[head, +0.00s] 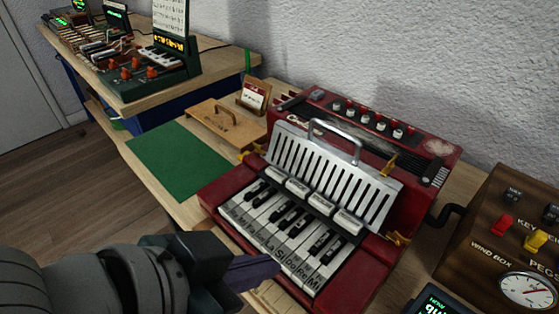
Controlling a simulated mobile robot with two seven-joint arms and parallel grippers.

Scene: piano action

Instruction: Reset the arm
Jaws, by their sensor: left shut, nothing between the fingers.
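My left gripper (262,272) comes in from the lower left. Its fingers are shut and empty, with the tips at the front edge of the keys of a red keyboard instrument (350,281). Whether the tips touch a key, I cannot tell. The white keys (258,222) carry letters, and a slotted metal panel (322,173) with a handle stands behind them. My right gripper is not in view.
A green mat (178,158) and a wooden board with a handle (224,122) lie left of the instrument. A brown box with a gauge (500,245) stands at the right. A second bench (150,93) with electronic devices is at the back left.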

